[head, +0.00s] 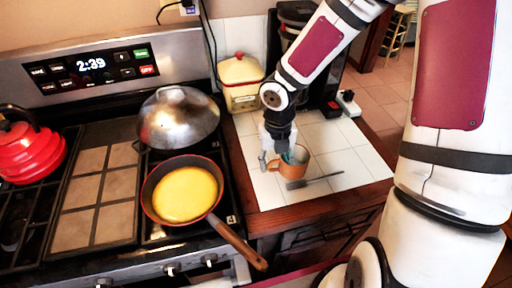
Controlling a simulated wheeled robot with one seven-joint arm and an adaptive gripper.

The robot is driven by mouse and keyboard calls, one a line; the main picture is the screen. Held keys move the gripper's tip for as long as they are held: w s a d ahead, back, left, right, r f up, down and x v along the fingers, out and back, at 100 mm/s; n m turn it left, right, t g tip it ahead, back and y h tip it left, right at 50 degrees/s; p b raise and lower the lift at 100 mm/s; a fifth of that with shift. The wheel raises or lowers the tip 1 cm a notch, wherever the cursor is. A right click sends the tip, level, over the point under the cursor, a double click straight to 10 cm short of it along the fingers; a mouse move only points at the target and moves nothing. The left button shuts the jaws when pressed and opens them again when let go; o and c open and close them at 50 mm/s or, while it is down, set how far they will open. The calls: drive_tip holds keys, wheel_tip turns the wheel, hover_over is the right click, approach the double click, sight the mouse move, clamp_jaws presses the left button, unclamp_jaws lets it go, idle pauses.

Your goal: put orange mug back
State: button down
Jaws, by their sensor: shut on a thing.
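The orange mug (292,170) is on or just above the white tiled counter (336,138), right of the stove; I cannot tell whether it touches the tiles. My gripper (284,158) points down at the mug from above and is shut on it. The fingertips are partly hidden at the mug's rim, and something teal shows beside them. A dark flat utensil (315,180) lies on the tiles in front of and right of the mug.
A pan (185,193) with yellow content sits on the stove, its wooden handle (240,244) reaching toward the counter. A domed lid (178,116), a red kettle (28,150), a cream canister (240,82) and a black appliance stand around. Tiles right of the mug are clear.

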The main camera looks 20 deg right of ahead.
drive_tip(key=w+a, duration=0.1)
drive_tip(key=w, duration=0.2)
drive_tip(key=w+a, duration=0.1)
drive_tip(key=w, duration=0.3)
drive_tip(key=w+a+f, duration=0.1)
drive_tip(key=w, duration=0.3)
drive_tip(key=shift+w+a, duration=0.1)
drive_tip(key=shift+a, duration=0.25)
drive_tip(key=shift+f, duration=1.8)
drive_tip(key=c, duration=0.9)
unclamp_jaws()
drive_tip(key=shift+f, duration=0.15)
drive_tip(key=shift+c, duration=0.2)
wheel_tip(320, 180, up, 12)
drive_tip(key=shift+r+b, duration=0.25)
drive_tip(key=shift+b, duration=0.05)
